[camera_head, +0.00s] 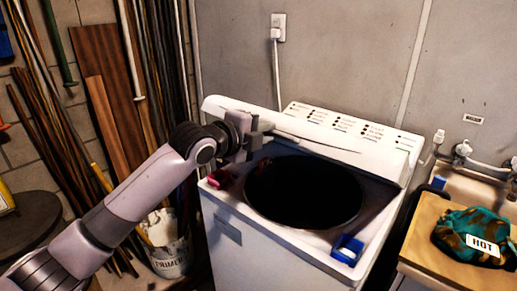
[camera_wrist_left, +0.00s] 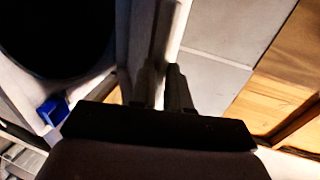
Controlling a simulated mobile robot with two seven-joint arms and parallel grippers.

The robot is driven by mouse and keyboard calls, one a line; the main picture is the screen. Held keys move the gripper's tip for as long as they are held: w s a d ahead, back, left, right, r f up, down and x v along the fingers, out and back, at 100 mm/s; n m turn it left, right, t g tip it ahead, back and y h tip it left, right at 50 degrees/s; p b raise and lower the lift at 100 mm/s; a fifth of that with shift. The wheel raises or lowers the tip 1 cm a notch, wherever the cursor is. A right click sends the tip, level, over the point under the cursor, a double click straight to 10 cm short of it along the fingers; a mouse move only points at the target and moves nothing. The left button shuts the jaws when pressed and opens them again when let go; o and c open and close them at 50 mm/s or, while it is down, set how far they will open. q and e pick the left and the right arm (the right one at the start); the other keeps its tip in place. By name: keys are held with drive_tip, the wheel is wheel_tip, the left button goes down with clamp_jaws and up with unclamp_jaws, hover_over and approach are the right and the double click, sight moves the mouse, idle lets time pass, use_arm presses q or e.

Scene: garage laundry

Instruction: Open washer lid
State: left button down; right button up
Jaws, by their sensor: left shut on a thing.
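The white washer (camera_head: 230,239) stands in the middle of the head view, with its round dark drum opening (camera_head: 303,192) uncovered. The washer lid (camera_head: 318,144) is raised, standing steeply between the opening and the control panel, seen almost edge-on. My left gripper (camera_head: 252,138) is at the lid's left part and is shut on its edge. In the left wrist view, the two fingers (camera_wrist_left: 163,88) sit either side of the narrow lid edge (camera_wrist_left: 158,35). The lid's hinge is hard to make out. My right gripper is in neither view.
A blue object (camera_head: 347,249) and a red object (camera_head: 220,179) lie on the washer's top rim. A wooden table (camera_head: 422,238) with a patterned cloth (camera_head: 470,232) stands at the right. A bucket (camera_head: 168,256) and leaning boards (camera_head: 104,80) are at the left.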

use_arm(q)
drive_tip(key=shift+w+d+r, duration=0.15)
drive_tip(key=shift+w+r, duration=0.05)
drive_tip(key=shift+r, duration=0.2)
drive_tip(key=shift+w+d+r, duration=0.15)
drive_tip(key=shift+r, duration=0.2)
drive_tip(key=c, duration=1.3)
unclamp_jaws()
drive_tip(key=shift+o, duration=0.5)
drive_tip(key=shift+f, duration=0.1)
drive_tip(key=b+v, duration=0.1)
drive_tip(key=v, duration=0.6)
drive_tip(key=shift+o, duration=0.3)
